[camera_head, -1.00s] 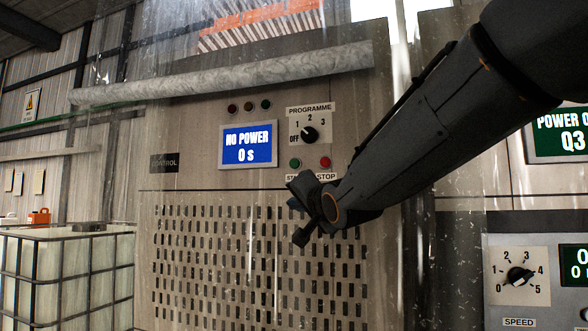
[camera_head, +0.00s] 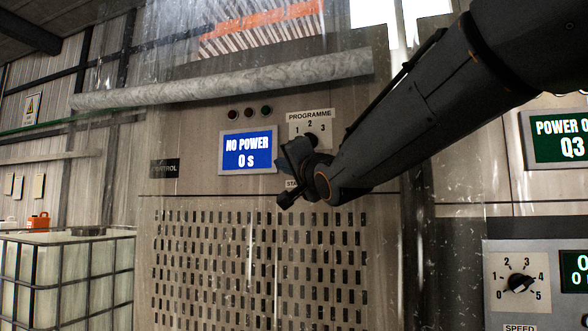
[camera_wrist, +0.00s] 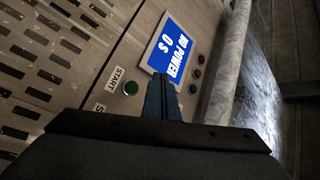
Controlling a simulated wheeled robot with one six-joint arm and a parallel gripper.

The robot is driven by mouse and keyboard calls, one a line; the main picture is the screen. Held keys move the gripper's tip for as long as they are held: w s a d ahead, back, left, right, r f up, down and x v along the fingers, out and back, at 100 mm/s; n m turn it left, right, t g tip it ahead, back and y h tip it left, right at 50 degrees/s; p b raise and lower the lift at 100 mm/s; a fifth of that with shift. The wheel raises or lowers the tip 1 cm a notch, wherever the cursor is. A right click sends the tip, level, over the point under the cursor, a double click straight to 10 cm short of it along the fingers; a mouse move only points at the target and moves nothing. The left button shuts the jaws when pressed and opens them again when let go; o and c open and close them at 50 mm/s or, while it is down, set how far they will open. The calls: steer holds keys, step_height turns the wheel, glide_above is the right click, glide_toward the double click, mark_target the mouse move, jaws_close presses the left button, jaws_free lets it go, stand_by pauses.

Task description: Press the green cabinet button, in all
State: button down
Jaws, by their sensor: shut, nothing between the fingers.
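The round green START button (camera_wrist: 131,88) sits on the cabinet panel (camera_wrist: 120,60) beside its START label (camera_wrist: 116,76) in the wrist view. In the head view my gripper hides it, with only part of the START label (camera_head: 291,184) showing. My gripper (camera_wrist: 163,82) is shut and empty. In the wrist view its fingertips lie to the right of the green button, over the panel near the display's lower edge. In the head view my gripper (camera_head: 294,160) is in front of the panel below the programme knob (camera_head: 312,139). I see no contact with the button.
A blue display (camera_head: 248,150) reads NO POWER 0 s. Small indicator lights (camera_head: 249,112) sit above it. A pale pipe (camera_head: 220,78) crosses above the panel. A perforated grille (camera_head: 250,260) lies below. The red STOP button is hidden in the head view.

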steer(key=w+d+p, duration=0.2)
steer(key=w, duration=0.4)
steer(key=shift+w+d+p, duration=0.25)
steer(key=shift+w+p, duration=0.05)
steer(key=shift+w, duration=0.1)
steer(key=shift+w+d, duration=0.1)
steer(key=shift+w, duration=0.05)
stand_by(1.7)
steer(key=shift+w+p, duration=0.25)
steer(key=shift+p, duration=0.05)
steer(key=shift+w+d+p, duration=0.2)
steer(key=shift+w+p, duration=0.1)
steer(key=shift+w, duration=0.15)
stand_by(0.8)
steer(key=shift+s, duration=0.1)
steer(key=shift+s+a, duration=0.25)
steer(key=shift+s, duration=0.5)
steer(key=shift+s+a+b, duration=0.3)
steer(key=shift+s, duration=0.5)
steer(key=shift+s+a+b, duration=0.25)
steer(key=shift+s+a, duration=0.05)
steer(key=shift+s, duration=0.5)
steer(key=shift+s+a+b, duration=0.3)
steer(key=shift+s, duration=0.5)
